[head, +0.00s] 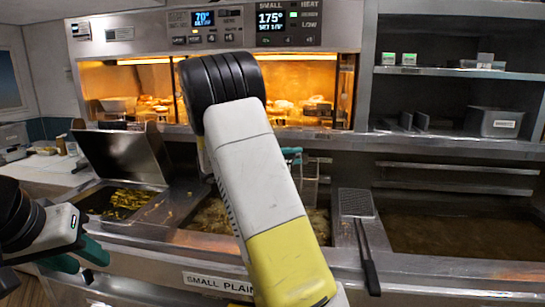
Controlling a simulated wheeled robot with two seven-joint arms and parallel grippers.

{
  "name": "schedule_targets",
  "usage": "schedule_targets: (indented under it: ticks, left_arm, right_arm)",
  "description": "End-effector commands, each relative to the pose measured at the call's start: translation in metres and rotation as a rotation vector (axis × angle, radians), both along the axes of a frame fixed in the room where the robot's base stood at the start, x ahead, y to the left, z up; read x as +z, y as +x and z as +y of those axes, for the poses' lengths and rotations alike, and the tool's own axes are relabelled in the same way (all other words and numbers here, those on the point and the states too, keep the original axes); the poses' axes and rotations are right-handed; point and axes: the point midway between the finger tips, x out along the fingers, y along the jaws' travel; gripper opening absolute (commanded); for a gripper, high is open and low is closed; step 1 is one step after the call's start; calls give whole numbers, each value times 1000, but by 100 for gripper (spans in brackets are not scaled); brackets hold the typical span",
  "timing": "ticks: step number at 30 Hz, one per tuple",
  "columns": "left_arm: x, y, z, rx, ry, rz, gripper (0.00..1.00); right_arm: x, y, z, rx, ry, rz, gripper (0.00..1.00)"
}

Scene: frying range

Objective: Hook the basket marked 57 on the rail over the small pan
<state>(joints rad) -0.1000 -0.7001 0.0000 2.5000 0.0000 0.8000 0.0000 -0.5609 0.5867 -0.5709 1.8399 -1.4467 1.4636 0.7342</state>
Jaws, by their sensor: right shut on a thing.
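My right arm crosses the middle of the view and hides much of what is behind it. A teal part of my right gripper (292,155) shows past the arm, beside a wire basket (309,188). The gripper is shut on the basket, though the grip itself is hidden. The basket is over the right side of the small pan (209,217), which holds bubbling oil above a "SMALL PLAIN" label. I cannot read a 57 on the basket or tell whether it touches a rail. My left gripper (86,262) is at lower left, its teal fingers apart and empty.
A raised metal lid (122,153) stands behind a left pan (121,201) with golden bits. A flat skimmer (357,205) lies right of the small pan, its dark handle toward me. A wide oil pan (455,233) is at right. A lit food warmer (120,80) is behind.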

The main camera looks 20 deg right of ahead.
Motion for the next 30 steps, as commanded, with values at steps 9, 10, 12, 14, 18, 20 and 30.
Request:
schedule_targets:
  ticks: [9,10,12,14,18,20,30]
  left_arm:
    - [0,0,0,0,0,0,36]
    - [0,0,0,0,0,0,36]
    - [0,0,0,0,0,0,36]
    - [0,0,0,0,0,0,36]
    - [0,0,0,0,0,0,36]
    - [0,0,0,0,0,0,36]
    - [0,0,0,0,0,0,36]
  right_arm:
    - [-6,0,0,0,-1,0,0]
    - [-7,0,0,0,-1,-1,0]
    - [-8,0,0,0,-1,-1,0]
    - [-9,0,0,0,-1,-1,0]
    - [-11,0,0,0,0,-1,0]
    - [-11,0,0,0,0,0,0]
    - [-11,0,0,0,0,0,47]
